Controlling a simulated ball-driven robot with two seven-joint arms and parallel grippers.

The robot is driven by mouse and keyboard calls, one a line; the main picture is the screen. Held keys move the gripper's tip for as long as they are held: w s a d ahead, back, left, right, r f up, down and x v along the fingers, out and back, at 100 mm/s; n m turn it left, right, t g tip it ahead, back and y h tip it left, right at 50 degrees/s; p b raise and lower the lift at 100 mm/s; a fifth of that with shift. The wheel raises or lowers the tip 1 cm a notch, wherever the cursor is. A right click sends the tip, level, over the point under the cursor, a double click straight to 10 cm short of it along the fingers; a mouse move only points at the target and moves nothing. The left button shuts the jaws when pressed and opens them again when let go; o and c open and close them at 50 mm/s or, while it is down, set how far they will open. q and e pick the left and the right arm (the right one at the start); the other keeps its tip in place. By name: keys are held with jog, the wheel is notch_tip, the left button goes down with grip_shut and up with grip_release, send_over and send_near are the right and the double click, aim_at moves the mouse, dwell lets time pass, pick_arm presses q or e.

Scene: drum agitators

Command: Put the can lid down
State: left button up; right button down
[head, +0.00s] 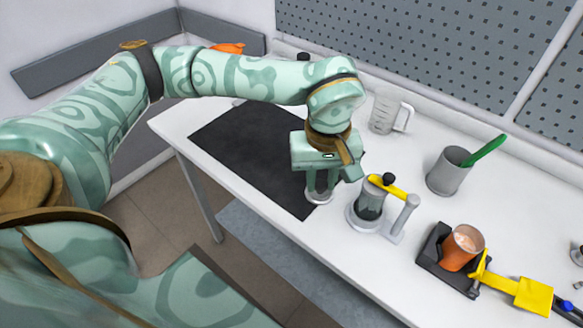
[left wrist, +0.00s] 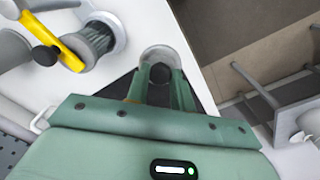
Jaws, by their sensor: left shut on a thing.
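The can lid is a round grey disc (head: 319,197) with a black knob. It also shows in the left wrist view, where its pale rim (left wrist: 158,52) sticks out beyond the fingers. My left gripper (head: 321,178) points down and is shut on the lid's knob (left wrist: 160,73). The lid is over or on the right corner of the black mat (head: 255,145). I cannot tell whether it touches the mat. My right gripper is not in view.
A grey stand with a yellow bar (head: 385,186) is close right of my gripper. A clear jug (head: 384,112), a grey cup (head: 447,172) with a green handle (head: 485,150), and an orange cup (head: 462,250) in a black holder stand farther off. Most of the mat is clear.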

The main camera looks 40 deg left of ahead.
pick_arm(q)
jog(key=w+a+f, duration=0.2)
jog(key=a+f, duration=0.1)
jog(key=w+a+f+b, duration=0.1)
jog(key=w+a+f, duration=0.4)
jog(key=a+f, duration=0.1)
jog(key=a, duration=0.1)
jog(key=shift+w+b, duration=0.3)
jog(key=shift+b, duration=0.05)
jog(key=f, duration=0.2)
jog(key=f+b, duration=0.1)
jog(key=f, duration=0.1)
jog(key=shift+w+a, duration=0.2)
jog(key=shift+a, duration=0.05)
jog(key=shift+r, duration=0.15)
jog(key=o, duration=1)
jog(key=shift+c, duration=0.2)
